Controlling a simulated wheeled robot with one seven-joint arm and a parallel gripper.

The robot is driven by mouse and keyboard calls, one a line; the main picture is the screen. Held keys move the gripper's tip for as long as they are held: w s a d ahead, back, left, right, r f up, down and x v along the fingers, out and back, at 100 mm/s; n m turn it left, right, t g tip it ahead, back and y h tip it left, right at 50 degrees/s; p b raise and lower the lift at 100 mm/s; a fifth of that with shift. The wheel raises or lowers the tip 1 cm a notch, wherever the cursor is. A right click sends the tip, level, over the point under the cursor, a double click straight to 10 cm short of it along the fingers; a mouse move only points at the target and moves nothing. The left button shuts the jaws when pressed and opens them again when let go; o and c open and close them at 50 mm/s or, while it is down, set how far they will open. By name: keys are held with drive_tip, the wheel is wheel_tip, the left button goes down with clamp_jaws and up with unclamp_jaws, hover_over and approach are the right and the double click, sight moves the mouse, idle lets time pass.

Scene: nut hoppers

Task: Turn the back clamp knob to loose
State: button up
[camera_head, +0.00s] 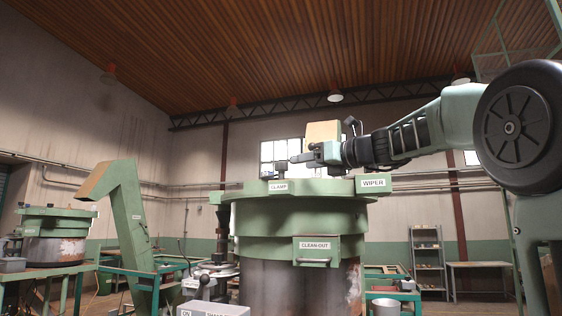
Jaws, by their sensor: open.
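A green round hopper (300,219) stands in the middle of the view, with a white CLAMP label (279,187) on its top rim. A small grey clamp knob (280,168) stands upright on the rim just above that label. I cannot tell whether it is the back one or how it is set. My gripper (294,158) reaches in from the right over the hopper top, pointing left. It is open, with its tips close to the knob at about the knob's top height. The gap between them is too small to judge, and contact cannot be told.
A WIPER label (373,183) and a CLEAN-OUT door (314,249) with a handle are on the hopper. A tan box (323,131) shows behind my gripper. A green inclined chute (127,220) and another hopper (56,235) stand left. Shelves (427,257) stand at the back right.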

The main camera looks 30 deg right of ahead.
sight(286, 165)
drive_tip(key=p+x, duration=0.2)
drive_tip(key=x, duration=0.5)
drive_tip(key=shift+w+a+p, duration=0.1)
drive_tip(key=shift+w+p, duration=0.2)
drive_tip(key=shift+p, duration=0.05)
drive_tip(key=shift+w+a+f, duration=0.1)
drive_tip(key=shift+w+a, duration=0.1)
drive_tip(key=shift+w, duration=0.4)
clamp_jaws()
